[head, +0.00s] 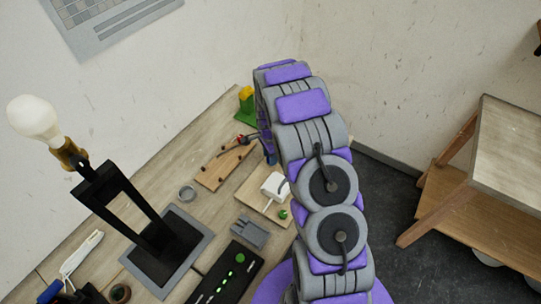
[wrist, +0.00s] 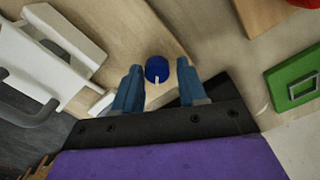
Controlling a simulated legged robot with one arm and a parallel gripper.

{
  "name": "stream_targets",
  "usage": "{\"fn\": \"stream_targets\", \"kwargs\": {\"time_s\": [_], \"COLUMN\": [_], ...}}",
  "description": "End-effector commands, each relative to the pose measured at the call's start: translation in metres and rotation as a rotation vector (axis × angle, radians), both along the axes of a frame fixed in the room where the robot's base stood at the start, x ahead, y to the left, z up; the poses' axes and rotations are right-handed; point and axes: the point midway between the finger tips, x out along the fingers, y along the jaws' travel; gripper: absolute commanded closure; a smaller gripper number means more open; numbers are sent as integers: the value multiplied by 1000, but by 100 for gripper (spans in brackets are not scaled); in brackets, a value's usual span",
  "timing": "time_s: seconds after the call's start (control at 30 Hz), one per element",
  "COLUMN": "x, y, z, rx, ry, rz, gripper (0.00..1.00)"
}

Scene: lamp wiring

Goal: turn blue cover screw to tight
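The blue cover screw (wrist: 157,69) is a round blue knob with a white mark that points toward the bottom of the wrist view. It sits near the rounded end of a wooden board (wrist: 125,18). My gripper (wrist: 159,74) has two blue fingers spread apart, one on each side of the screw in that view. I cannot tell whether they touch it or how high above it they are. In the head view my gripper (head: 267,148) is mostly hidden behind my arm, and the blue screw is not visible there.
A white housing (wrist: 60,38) lies left of the screw; the head view shows it as a white box (head: 275,186). A green block (wrist: 293,84) stands right. The lamp (head: 150,225), a grey block (head: 250,232) and a black panel (head: 226,277) occupy the workbench's near part.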

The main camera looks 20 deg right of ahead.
Motion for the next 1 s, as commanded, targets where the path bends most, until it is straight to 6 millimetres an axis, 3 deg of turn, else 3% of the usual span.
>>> {"fn": "stream_targets", "kwargs": {"time_s": [0.13,0.47,0.67,1.0], "x": [-1,-1,0,0], "y": [0,0,-1,0], "z": [0,6,39,114], "rx": [0,0,-1,0], "ry": [2,2,-2,0], "rz": [1,1,1,1], "gripper": [45,45,45,45]}}
